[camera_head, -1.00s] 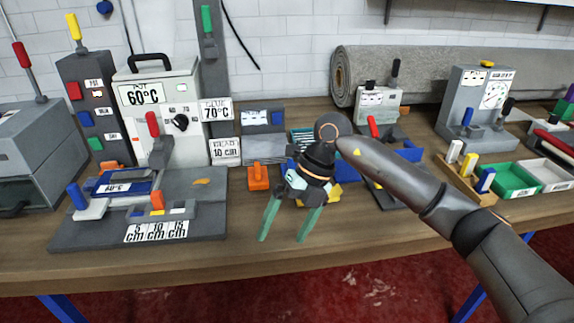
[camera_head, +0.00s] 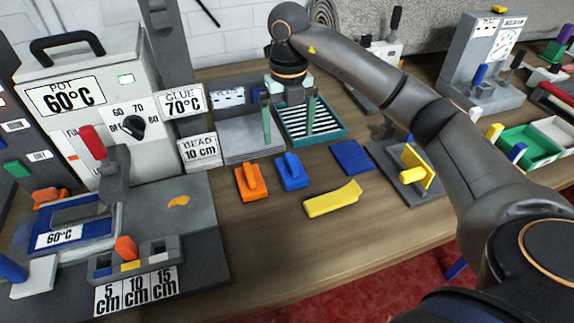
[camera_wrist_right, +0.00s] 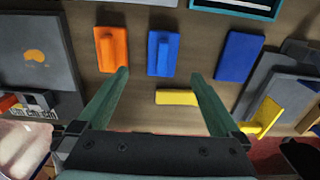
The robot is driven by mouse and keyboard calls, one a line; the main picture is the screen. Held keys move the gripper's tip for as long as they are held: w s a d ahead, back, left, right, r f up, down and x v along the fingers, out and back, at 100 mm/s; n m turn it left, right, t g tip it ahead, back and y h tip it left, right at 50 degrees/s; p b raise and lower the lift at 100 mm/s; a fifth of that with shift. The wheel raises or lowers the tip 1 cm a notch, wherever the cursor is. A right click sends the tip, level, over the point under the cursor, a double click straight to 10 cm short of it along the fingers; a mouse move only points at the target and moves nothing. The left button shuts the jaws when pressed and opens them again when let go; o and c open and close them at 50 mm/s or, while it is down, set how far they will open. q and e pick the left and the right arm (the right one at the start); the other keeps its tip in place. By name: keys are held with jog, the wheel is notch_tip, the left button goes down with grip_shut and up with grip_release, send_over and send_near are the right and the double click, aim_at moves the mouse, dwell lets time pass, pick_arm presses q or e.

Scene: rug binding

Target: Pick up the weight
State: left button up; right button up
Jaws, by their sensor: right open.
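An orange block with a raised handle (camera_head: 251,181) and a similar blue block (camera_head: 291,171) stand side by side on the bench; I cannot tell for sure which is the weight. In the right wrist view, the orange block (camera_wrist_right: 112,50) is left of the fingers and the blue block (camera_wrist_right: 162,53) lies ahead, between the fingertip lines. My right gripper (camera_head: 289,118) is open and empty, fingers pointing down, behind the blocks and in front of the striped teal tray in the head view. It also shows in the right wrist view (camera_wrist_right: 160,76). My left gripper is out of view.
A yellow strip (camera_head: 333,199) and a flat blue pad (camera_head: 351,156) lie nearby. A grey fixture with a yellow handle (camera_head: 415,170) is at right. The glue pot (camera_head: 75,100) and grey station (camera_head: 180,215) stand left.

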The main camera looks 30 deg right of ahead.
aim_at(291, 160)
notch_tip(291, 160, down, 5)
jog(key=shift+s+r, duration=0.1)
jog(key=shift+r, duration=0.05)
jog(key=f, duration=0.2)
jog(key=f+p, duration=0.1)
jog(key=f, duration=0.1)
jog(key=shift+s+d+f, duration=0.1)
jog(key=shift+s+d, duration=0.15)
jog(key=shift+s, duration=0.05)
jog(key=shift+f, duration=0.55)
grip_shut()
jog(key=shift+w+r, duration=0.15)
jog(key=shift+r, duration=0.05)
